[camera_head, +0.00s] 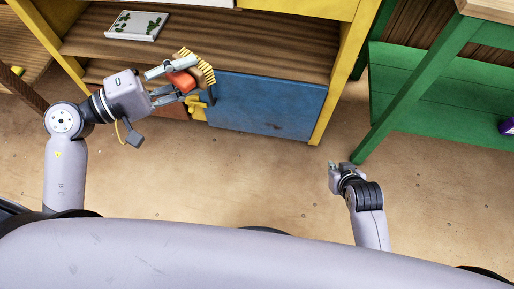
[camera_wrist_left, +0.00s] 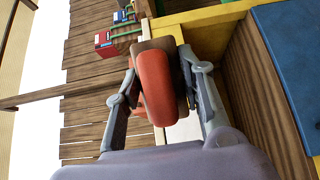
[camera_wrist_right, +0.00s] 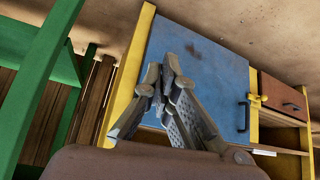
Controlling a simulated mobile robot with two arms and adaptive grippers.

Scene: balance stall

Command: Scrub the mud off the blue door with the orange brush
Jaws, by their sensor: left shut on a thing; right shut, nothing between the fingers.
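The blue door (camera_head: 262,104) is on the front of a yellow and wooden cabinet, with small dark smudges near its lower part. It fills the middle of the right wrist view (camera_wrist_right: 208,75), with a dark spot near its edge. The orange brush (camera_head: 182,80) has pale bristles that point up and right. My left gripper (camera_head: 183,77) is shut on it, up and left of the blue door. The brush's orange body also shows in the left wrist view (camera_wrist_left: 155,88). My right gripper (camera_head: 335,168) is shut and empty, low in front of the cabinet's right side.
A yellow latch (camera_head: 197,104) sits at the door's left edge. A white tray with green leaf shapes (camera_head: 137,26) lies on the wooden shelf. A green stand (camera_head: 440,90) with a slanted leg is at the right. The floor before the cabinet is clear.

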